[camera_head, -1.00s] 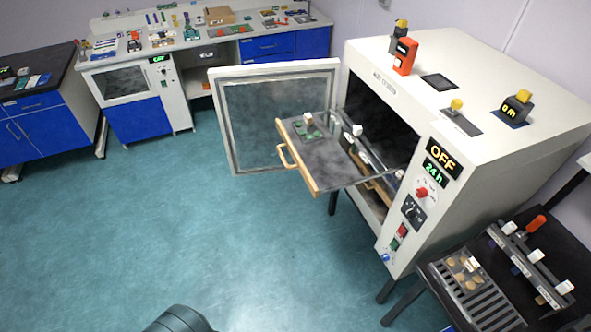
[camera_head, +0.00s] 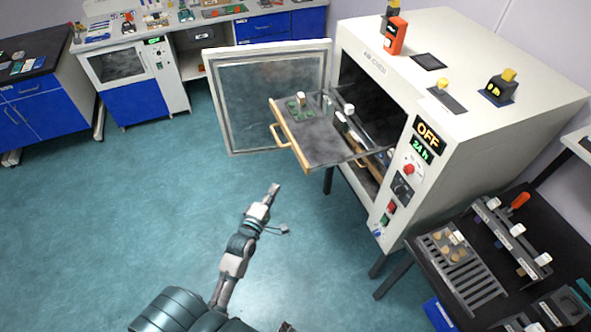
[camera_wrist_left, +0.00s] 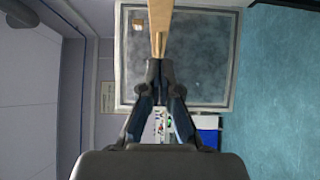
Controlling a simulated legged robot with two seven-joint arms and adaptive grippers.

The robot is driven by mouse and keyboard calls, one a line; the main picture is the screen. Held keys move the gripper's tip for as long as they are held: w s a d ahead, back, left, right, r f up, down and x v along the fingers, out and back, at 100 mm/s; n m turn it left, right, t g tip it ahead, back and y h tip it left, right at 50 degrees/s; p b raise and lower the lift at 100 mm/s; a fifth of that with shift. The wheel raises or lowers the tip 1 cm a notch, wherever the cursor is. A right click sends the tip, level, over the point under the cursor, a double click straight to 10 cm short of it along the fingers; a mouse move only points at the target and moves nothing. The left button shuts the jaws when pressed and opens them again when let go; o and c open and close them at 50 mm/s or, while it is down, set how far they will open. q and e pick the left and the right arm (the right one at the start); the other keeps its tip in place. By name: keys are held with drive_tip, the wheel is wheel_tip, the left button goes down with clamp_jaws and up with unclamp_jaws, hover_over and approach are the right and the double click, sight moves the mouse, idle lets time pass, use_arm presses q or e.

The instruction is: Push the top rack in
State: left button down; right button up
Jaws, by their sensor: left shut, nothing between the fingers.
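The top rack (camera_head: 325,142) is a dark shelf with a wooden front bar and a wooden handle (camera_head: 277,136). It sticks far out of the open white oven (camera_head: 470,110) and carries a small green piece and a pale block near its front. My left gripper (camera_head: 273,190) is shut and empty, in front of the rack and below its handle in the picture. In the left wrist view, the shut fingertips (camera_wrist_left: 160,68) point towards the rack's wooden front (camera_wrist_left: 160,16); whether they touch the handle is unclear. My right gripper is not in view.
The oven's glass door (camera_head: 275,95) stands open left of the rack. A lower wooden-edged rack (camera_head: 380,160) shows inside. Several items stand on the oven top. A dark side table (camera_head: 480,245) with trays is at the lower right. The teal floor (camera_head: 120,200) is clear.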

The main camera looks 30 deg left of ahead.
use_arm(q)
approach(300, 161)
drive_tip(key=w+a, duration=0.2)
drive_tip(key=a, duration=0.1)
drive_tip(key=w+d, duration=0.2)
drive_tip(key=w, duration=0.1)
drive_tip(key=shift+r+p, duration=0.15)
drive_tip(key=shift+p, duration=0.15)
drive_tip(key=shift+w+d, duration=0.45)
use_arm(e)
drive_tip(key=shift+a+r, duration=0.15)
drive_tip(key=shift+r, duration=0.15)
use_arm(q)
drive_tip(key=shift+a, duration=0.2)
